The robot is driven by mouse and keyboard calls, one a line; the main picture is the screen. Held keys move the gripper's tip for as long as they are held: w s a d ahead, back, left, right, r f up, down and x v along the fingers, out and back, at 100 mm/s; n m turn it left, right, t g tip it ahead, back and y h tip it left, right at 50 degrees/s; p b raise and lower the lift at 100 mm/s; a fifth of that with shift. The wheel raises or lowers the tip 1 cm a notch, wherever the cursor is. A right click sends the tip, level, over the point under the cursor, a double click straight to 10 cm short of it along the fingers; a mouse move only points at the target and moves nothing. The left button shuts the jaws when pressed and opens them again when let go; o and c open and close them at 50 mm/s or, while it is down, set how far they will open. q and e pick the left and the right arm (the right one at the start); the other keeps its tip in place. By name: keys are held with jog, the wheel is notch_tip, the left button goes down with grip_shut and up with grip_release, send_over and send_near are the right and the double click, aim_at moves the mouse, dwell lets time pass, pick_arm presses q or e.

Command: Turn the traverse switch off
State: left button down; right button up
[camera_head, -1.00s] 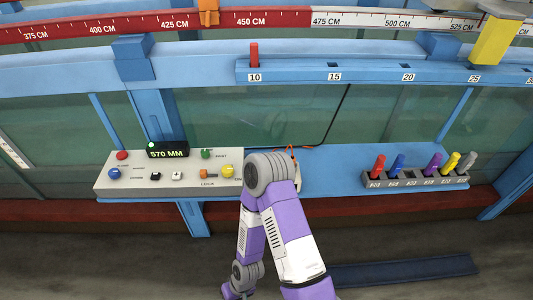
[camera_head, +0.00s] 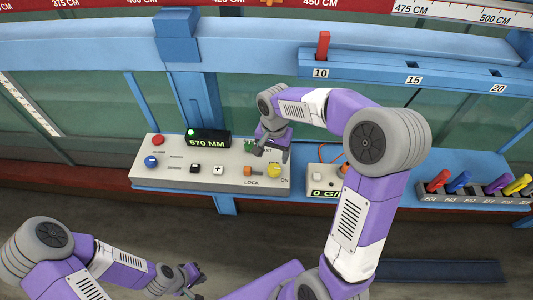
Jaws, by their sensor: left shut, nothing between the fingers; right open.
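The control panel (camera_head: 140,178) is a pale box on the blue ledge. It carries a red button (camera_head: 158,140), a blue knob (camera_head: 151,161), a black button (camera_head: 195,168), a white plus button (camera_head: 218,170), a small orange lever above LOCK (camera_head: 248,170) and a yellow knob (camera_head: 274,171) near ON. I cannot read which one is the traverse switch. My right gripper (camera_head: 272,152) is open and empty above the panel's right end, partly hiding the green control (camera_head: 250,146). My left gripper (camera_head: 194,281) is shut and empty, low in front of the panel.
A black display (camera_head: 205,138) reading 570 MM stands at the panel's back. A second small box (camera_head: 325,180) with a readout is partly hidden by my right arm. A rack (camera_head: 445,197) of coloured plugs sits further right. A blue rail (camera_head: 420,70) runs above.

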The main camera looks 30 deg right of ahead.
aim_at(274, 169)
jog(key=shift+s+d+f+b, duration=0.1)
jog(key=shift+f+b, duration=0.05)
jog(key=shift+f, duration=1)
jog(key=shift+s+a+f+b, duration=0.1)
jog(key=shift+s+f+b, duration=0.1)
jog(key=shift+f, duration=0.9)
jog(key=shift+s+d+f+b, duration=0.1)
jog(key=shift+f+b, duration=0.05)
jog(key=shift+f, duration=1)
jog(key=shift+w, duration=0.1)
jog(key=shift+c, duration=0.5)
jog(key=c, duration=1)
